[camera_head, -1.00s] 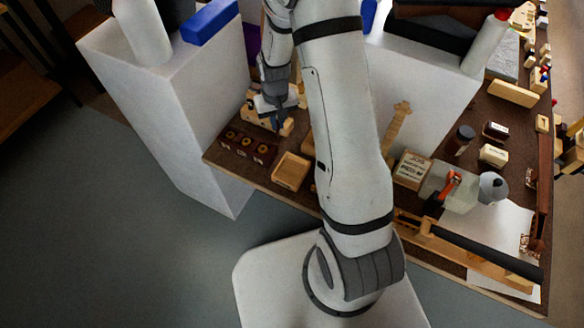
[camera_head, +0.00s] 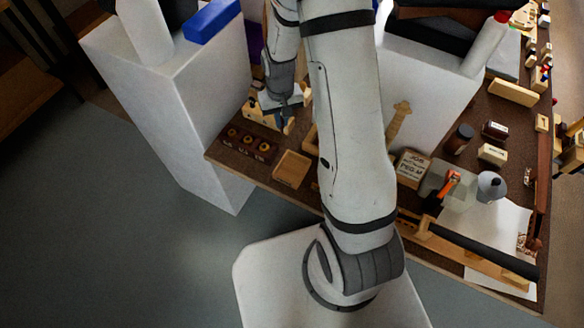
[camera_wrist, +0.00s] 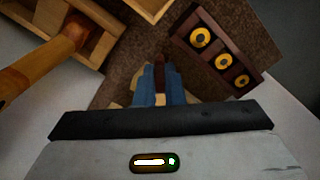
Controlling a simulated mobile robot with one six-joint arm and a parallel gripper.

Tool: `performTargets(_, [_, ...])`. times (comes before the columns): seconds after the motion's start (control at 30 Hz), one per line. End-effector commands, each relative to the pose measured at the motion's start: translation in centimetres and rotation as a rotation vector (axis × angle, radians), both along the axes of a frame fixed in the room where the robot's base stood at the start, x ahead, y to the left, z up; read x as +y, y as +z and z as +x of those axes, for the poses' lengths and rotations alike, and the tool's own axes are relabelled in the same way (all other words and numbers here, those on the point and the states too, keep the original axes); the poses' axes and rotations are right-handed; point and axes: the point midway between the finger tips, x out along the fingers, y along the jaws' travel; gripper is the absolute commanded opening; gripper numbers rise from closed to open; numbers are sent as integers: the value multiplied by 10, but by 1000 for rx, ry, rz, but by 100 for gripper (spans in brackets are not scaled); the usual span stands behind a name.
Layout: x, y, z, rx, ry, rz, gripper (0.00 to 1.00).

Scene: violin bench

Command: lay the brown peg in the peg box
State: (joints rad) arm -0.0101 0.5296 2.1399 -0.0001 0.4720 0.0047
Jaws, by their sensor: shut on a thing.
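My gripper (camera_wrist: 158,86) is shut on the brown peg (camera_wrist: 159,72), a slim dark brown piece between the blue fingertips in the wrist view. Most of the peg is hidden by the fingers. In the head view my gripper (camera_head: 285,120) hangs over the light wooden block with holes (camera_head: 262,117); the peg cannot be made out there. A small open wooden tray, which looks like the peg box (camera_head: 292,169), stands in front of the gripper near the bench edge. It looks empty. Part of it shows at the top of the wrist view (camera_wrist: 150,10).
A dark red block with three yellow rings (camera_head: 248,146) sits left of the tray, also in the wrist view (camera_wrist: 218,48). A tall white pillar (camera_head: 165,110) stands close on the left. My arm hides the bench middle. Tools and jars crowd the right side.

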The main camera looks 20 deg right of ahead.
Motion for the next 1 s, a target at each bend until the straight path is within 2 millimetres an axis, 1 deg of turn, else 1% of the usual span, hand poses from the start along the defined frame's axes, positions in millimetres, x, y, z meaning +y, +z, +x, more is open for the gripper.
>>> performTargets(0.03, [0, 14, -7, -2, 0, 0, 0])
performTargets(0.17, [-1, 30, -26, -1, -1, 0, 0])
performTargets(0.23, [-1, 34, -40, 0, -1, 0, 0])
performTargets(0.4, [-2, 23, -70, 0, -1, 0, 0])
performTargets(0.5, [-2, 15, -82, 1, -1, 0, 0])
performTargets(0.7, [-3, 8, -95, 0, -1, 0, 0])
performTargets(1.0, [-3, 9, -96, 0, -1, 0, 0])
